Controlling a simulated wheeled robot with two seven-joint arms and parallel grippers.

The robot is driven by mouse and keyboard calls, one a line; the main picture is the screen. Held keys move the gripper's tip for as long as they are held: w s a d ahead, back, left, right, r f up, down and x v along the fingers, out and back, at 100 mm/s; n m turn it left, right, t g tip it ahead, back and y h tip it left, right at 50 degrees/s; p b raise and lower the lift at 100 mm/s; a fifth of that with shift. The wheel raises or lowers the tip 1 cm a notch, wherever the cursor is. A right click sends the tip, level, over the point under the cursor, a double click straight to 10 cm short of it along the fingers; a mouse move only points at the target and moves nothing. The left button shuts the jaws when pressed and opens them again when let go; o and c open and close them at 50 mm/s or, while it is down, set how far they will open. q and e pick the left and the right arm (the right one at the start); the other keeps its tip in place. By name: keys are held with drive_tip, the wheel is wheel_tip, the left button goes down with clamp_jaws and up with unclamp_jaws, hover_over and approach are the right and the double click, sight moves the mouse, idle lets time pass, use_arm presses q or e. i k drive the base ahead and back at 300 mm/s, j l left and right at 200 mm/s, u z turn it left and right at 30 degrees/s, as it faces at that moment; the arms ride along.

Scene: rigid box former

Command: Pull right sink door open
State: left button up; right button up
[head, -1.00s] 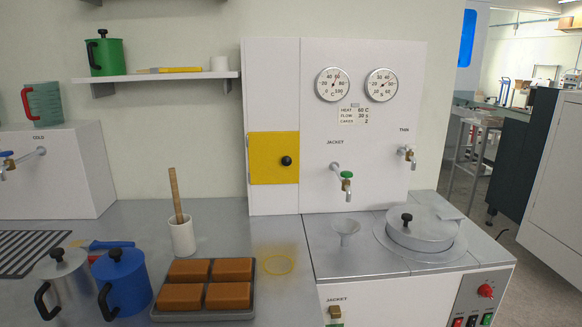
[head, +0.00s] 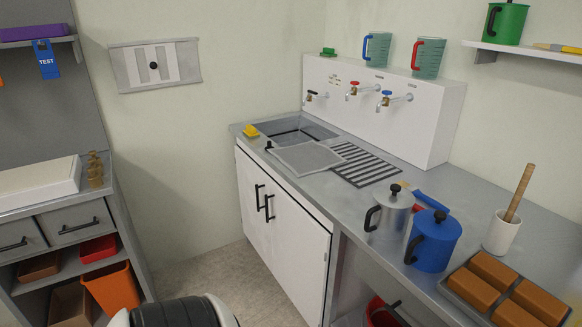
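The sink cabinet stands under the left end of the counter, with two white doors facing the floor space. The right sink door (head: 298,252) is the nearer, wider-looking one and appears shut. Its black upright bar handle (head: 269,207) is at its upper left edge. The left sink door (head: 247,200) also appears shut, with its own black handle (head: 259,197) close beside the other. The sink basin (head: 290,131) is above them. Neither of my grippers shows in the head view.
Free floor (head: 215,278) lies before the doors. A drawer unit (head: 62,229) with an orange bin (head: 110,288) stands at the left. On the counter are a steel pot (head: 391,211), a blue pot (head: 433,243) and a tray of brown blocks (head: 482,277).

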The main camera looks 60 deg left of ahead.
sight(301, 246)
drive_tip(key=u, duration=1.9)
